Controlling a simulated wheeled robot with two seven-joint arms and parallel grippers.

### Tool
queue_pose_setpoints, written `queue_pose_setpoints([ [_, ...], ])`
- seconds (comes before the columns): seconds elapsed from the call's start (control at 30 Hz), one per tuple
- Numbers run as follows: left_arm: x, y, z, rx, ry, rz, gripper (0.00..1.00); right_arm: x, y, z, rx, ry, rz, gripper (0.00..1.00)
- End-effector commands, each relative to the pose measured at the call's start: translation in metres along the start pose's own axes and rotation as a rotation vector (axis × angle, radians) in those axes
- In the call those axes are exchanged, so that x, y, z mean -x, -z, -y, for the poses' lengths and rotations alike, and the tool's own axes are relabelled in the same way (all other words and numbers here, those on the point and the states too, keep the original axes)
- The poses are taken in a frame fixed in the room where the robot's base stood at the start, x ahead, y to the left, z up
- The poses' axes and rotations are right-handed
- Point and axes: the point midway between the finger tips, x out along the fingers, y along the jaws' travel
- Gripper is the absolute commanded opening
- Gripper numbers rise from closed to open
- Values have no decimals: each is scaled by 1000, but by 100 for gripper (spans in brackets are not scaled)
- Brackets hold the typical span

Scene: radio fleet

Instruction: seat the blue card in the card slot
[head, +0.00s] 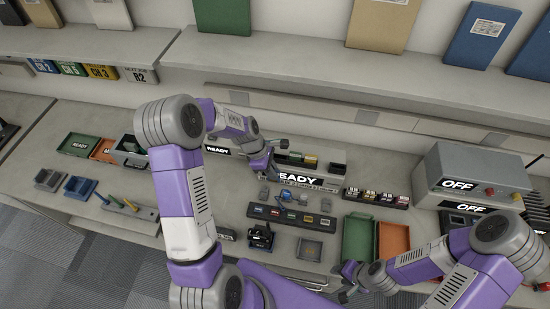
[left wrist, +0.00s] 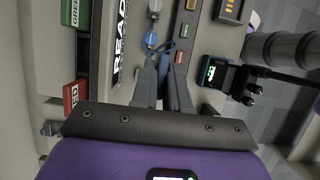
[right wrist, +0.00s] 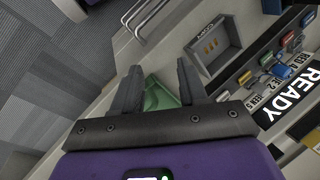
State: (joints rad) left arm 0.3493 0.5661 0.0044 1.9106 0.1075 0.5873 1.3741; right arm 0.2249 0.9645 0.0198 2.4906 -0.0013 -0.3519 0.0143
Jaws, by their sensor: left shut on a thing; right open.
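My left gripper (head: 270,170) is over the middle of the bench, in front of the READY sign (head: 310,179). It is shut on a small blue piece, seemingly the blue card (left wrist: 164,65), mostly hidden between the fingers in the left wrist view. Beside it is a dark rack (head: 291,216) with coloured labels. A square holder marked COPY (right wrist: 213,46) with gold contacts shows in the right wrist view; I cannot tell whether it is the card slot. My right gripper (head: 346,278) is open and empty near the front edge, with the green tray (right wrist: 160,92) behind its fingers.
A black radio with a lit screen (left wrist: 213,72) stands left of the COPY holder. Green (head: 357,238) and orange (head: 393,240) trays lie to the right, near the grey OFF box (head: 470,170). A blue cord (left wrist: 152,42) lies near the left fingertips.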

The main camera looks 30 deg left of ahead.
Motion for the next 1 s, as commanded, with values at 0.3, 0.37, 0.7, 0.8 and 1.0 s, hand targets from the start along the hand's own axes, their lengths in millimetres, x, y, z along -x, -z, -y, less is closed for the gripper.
queue_pose_setpoints([
  [0.3, 0, 0, 49, 2, 1, 0, 0, -1, 0, 0, 0, 0, 0, 43],
  [0.37, 0, 0, 54, 1, 1, 0, 0, -2, 0, -1, 0, 0, 0, 43],
  [0.7, 0, 0, 68, 1, 0, 0, 0, -2, 0, -1, 0, 0, 0, 43],
  [0.8, 5, -2, 68, 0, -1, 0, 0, 2, 0, 1, 0, 0, 0, 43],
  [1.0, 29, -12, 67, 0, -2, 0, 0, 19, -1, 7, 0, 0, 0, 43],
])
